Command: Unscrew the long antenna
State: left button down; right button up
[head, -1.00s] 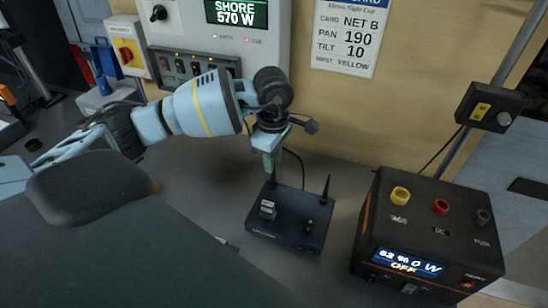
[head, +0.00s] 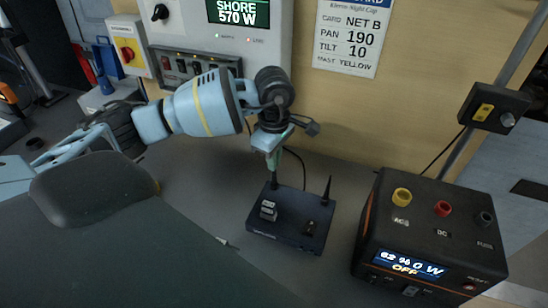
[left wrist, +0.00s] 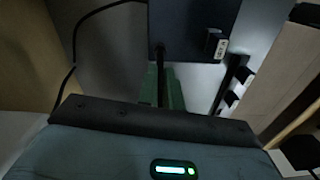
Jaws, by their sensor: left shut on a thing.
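The dark blue router box (head: 290,228) sits on the grey counter in the head view. A thin black antenna (head: 273,181) stands at its back left, its upper part hidden by my left gripper (head: 272,160). That gripper points down with green fingers shut on the antenna. The left wrist view shows the antenna (left wrist: 161,65) between the green fingers (left wrist: 165,92) and the router (left wrist: 190,28) beyond. A shorter antenna (head: 327,189) stands upright at the router's back right, clear of the gripper. Whether the held antenna's base is still seated is hard to tell. My right gripper is out of view.
A black power station (head: 430,225) stands close to the right of the router. A black cable (head: 300,162) runs behind the gripper. A small thin item (head: 228,243) lies left of the router. A wall panel (head: 215,30) is behind my arm.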

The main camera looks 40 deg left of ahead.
pick_arm(q)
jog(key=shift+n+p, duration=0.65)
jog(key=shift+n, duration=1.25)
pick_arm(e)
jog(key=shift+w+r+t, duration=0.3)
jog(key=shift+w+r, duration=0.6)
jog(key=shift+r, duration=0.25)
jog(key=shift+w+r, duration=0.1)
pick_arm(q)
jog(key=shift+n, duration=0.5)
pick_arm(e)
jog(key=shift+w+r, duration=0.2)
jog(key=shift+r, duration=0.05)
pick_arm(q)
jog(key=shift+n+p, duration=0.8)
jog(key=shift+n, duration=0.8)
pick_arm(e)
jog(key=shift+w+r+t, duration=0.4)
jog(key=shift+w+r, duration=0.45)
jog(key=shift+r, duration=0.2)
pick_arm(q)
jog(key=shift+n, duration=0.3)
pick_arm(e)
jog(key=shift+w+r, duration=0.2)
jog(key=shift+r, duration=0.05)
pick_arm(q)
jog(key=shift+n, duration=0.3)
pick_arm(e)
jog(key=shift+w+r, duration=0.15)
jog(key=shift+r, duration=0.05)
